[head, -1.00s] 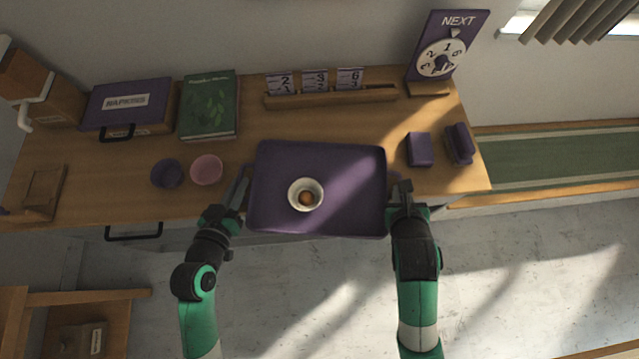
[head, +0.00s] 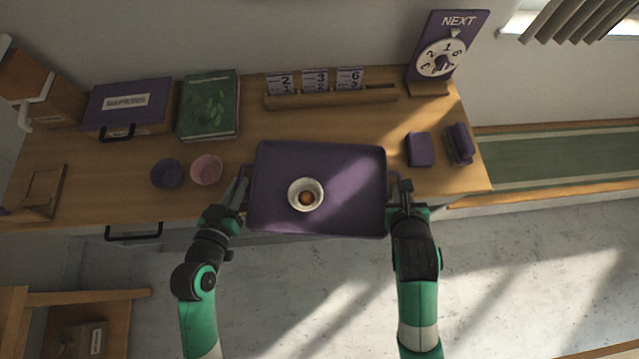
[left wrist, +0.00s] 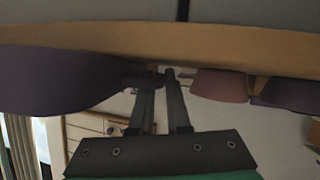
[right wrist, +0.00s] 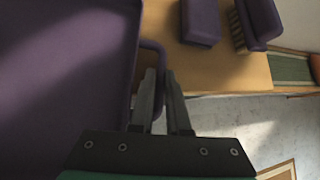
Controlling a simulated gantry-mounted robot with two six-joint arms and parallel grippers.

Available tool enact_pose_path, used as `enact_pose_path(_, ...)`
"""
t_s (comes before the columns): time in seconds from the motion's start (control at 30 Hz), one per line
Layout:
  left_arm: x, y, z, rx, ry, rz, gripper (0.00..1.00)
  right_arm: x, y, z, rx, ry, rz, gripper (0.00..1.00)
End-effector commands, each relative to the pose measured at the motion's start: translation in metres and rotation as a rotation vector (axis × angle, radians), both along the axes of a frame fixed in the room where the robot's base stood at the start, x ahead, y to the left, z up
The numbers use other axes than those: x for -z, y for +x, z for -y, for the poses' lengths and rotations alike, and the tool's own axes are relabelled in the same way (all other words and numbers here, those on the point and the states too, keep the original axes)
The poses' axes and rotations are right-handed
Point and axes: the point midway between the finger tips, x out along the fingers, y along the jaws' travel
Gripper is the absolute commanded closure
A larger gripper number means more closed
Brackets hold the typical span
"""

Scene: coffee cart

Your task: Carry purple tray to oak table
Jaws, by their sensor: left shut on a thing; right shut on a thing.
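The purple tray (head: 345,185) is at the front edge of the wooden counter in the head view, its front part past the edge. A white cup (head: 306,195) with something brown inside stands on it, left of its middle. My left gripper (head: 240,190) is shut on the tray's left handle; the left wrist view shows the fingers at the handle (left wrist: 150,82). My right gripper (head: 398,192) is shut on the right handle, whose loop (right wrist: 155,55) shows between the fingers in the right wrist view. I cannot tell which surface is the oak table.
Purple (head: 167,173) and pink (head: 206,169) bowls stand left of the tray. Behind are a green book (head: 209,105), a napkins box (head: 128,106) and a number-card rack (head: 330,97). Bare floor (head: 300,290) is in front.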

Motion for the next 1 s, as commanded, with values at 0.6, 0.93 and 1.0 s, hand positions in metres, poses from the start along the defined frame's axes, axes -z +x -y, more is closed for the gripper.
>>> enact_pose_path(0.6, -0.004, 0.0, 0.0, 0.0, 0.0, 0.002, 1.0, -0.004, 0.001, 0.0, 0.001, 0.0, 0.004, 1.0)
enact_pose_path(0.93, -0.042, 0.0, 0.0, 0.0, 0.0, 0.001, 1.0, -0.043, 0.001, 0.0, 0.001, 0.0, 0.003, 1.0)
enact_pose_path(1.0, -0.049, 0.0, 0.0, 0.0, 0.0, 0.001, 1.0, -0.049, 0.0, 0.0, 0.001, 0.0, 0.003, 1.0)
